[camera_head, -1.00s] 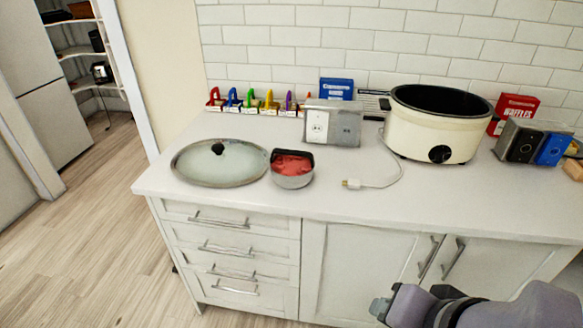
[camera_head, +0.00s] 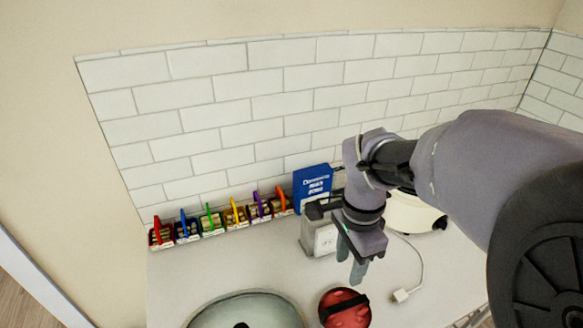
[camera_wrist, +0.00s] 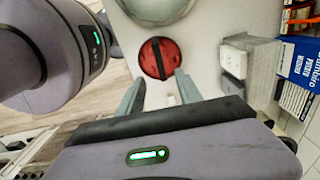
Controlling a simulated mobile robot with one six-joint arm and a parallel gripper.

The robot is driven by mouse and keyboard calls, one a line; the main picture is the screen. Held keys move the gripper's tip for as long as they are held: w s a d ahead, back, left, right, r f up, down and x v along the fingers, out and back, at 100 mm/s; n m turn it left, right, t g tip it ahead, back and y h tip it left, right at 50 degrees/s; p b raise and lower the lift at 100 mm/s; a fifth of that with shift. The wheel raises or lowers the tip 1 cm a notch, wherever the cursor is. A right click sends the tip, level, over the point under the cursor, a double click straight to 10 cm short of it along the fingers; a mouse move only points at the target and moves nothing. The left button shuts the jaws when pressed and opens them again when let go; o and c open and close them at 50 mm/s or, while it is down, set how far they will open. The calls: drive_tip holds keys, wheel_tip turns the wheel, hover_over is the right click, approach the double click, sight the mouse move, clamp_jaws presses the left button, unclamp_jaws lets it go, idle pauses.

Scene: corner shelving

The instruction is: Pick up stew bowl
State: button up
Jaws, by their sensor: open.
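The stew bowl (camera_head: 344,309) is a small round bowl with red contents and a dark strip across its top. It sits on the white counter at the bottom edge of the head view. In the wrist view the bowl (camera_wrist: 157,58) lies just beyond the fingertips, roughly between them. My gripper (camera_head: 357,271) points down above the counter, a little above and behind the bowl in the picture. Its fingers (camera_wrist: 158,82) are apart with nothing between them. The bowl's lower edge is cut off in the head view.
A grey outlet box (camera_head: 318,238) stands close behind my gripper. A cream slow cooker (camera_head: 408,214) is partly hidden by my arm, its plug (camera_head: 401,295) right of the bowl. A blue box (camera_head: 312,186) and several small colored crates stand along the wall.

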drive_tip(key=b, duration=0.2)
hover_over(347, 304)
drive_tip(key=s, duration=0.1)
wheel_tip(347, 304, down, 5)
wheel_tip(347, 304, down, 7)
drive_tip(key=shift+f+b, duration=0.1)
drive_tip(key=shift+b, duration=1.15)
drive_tip(key=f, duration=0.1)
drive_tip(key=f+b, duration=0.1)
drive_tip(key=f, duration=0.1)
drive_tip(key=w+f+b, duration=0.1)
drive_tip(key=f, duration=0.1)
drive_tip(key=shift+f+b, duration=0.25)
drive_tip(key=shift+b, duration=0.05)
drive_tip(key=shift+c, duration=0.4)
clamp_jaws()
